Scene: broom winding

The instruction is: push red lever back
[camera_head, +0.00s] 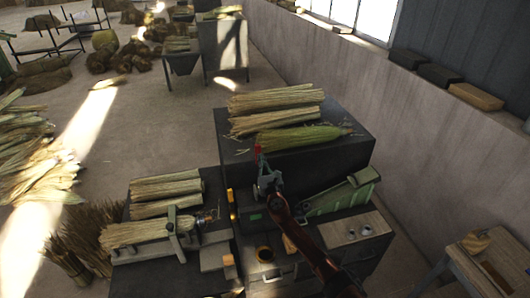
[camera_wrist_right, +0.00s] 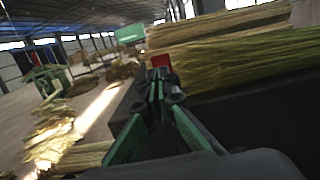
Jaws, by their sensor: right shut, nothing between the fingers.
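The red lever (camera_head: 258,150) shows as a small red tip in front of the dark bench with the straw bundles. In the right wrist view its red end (camera_wrist_right: 160,60) stands just beyond my fingertips. My right gripper (camera_head: 264,174) reaches up from the lower right with its fingers shut and empty. In the wrist view the closed green-sided fingers (camera_wrist_right: 161,84) point at the red end; I cannot tell whether they touch it. The lever's lower part is hidden. My left gripper is not in view.
Straw bundles (camera_head: 277,98) lie on the dark bench (camera_head: 352,146) just behind. More straw is clamped on a lower table (camera_head: 150,274) at left. A green device (camera_head: 345,194) sits right of my arm. A wall runs along the right. Open floor (camera_head: 150,120) lies to the left.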

